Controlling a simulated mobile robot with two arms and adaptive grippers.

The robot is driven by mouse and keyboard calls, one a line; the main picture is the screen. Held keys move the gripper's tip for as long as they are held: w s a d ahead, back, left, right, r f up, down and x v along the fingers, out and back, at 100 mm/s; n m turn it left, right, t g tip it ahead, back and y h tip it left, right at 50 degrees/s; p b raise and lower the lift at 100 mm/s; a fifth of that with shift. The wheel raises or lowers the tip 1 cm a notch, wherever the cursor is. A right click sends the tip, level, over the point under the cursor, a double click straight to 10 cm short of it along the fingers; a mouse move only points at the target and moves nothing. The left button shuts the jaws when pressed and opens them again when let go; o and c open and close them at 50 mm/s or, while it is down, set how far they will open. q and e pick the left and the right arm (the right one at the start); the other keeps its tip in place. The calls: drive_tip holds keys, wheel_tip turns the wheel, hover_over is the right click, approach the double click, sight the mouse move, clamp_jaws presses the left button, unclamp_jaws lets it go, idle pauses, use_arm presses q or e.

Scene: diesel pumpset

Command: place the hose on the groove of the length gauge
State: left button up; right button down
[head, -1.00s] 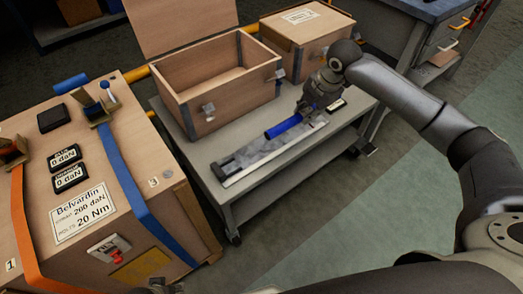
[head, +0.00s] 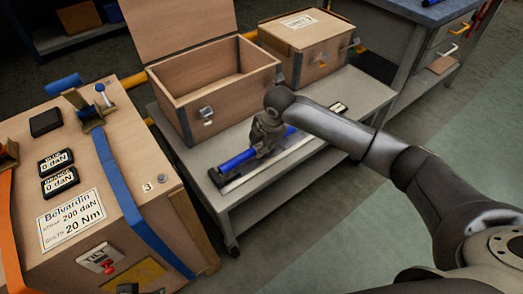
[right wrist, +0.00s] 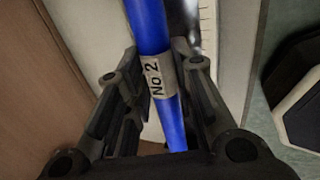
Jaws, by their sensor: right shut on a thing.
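The blue hose (head: 237,161) lies along the length gauge (head: 284,160) on the grey cart, in the head view. My right gripper (head: 264,150) is over the gauge, shut on the hose near its middle. In the right wrist view the hose (right wrist: 149,28) runs between the fingers of the gripper (right wrist: 155,72), with a "No 2" label between them. The gauge's pale scale strip (right wrist: 208,32) shows beside the hose, to its right. I cannot tell whether the hose touches the groove or hangs just above it. My left gripper is not in view.
An open wooden crate (head: 186,108) stands close behind the gauge. A closed wooden box (head: 303,48) is to its right. A large wooden case (head: 125,170) with straps and displays stands at left.

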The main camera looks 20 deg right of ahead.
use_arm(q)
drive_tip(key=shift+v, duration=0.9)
use_arm(e)
drive_tip(key=shift+f, duration=1.15)
drive_tip(key=shift+f, duration=0.1)
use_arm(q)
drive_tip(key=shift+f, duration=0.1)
use_arm(e)
drive_tip(key=c, duration=1.5)
unclamp_jaws()
drive_tip(key=shift+d, duration=0.1)
drive_tip(key=shift+r, duration=0.25)
drive_tip(key=shift+s+r, duration=0.15)
drive_tip(key=shift+r, duration=0.2)
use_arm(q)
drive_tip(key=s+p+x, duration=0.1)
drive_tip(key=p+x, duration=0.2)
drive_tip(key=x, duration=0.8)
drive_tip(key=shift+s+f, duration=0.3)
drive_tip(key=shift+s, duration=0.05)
use_arm(e)
drive_tip(key=v, duration=1.1)
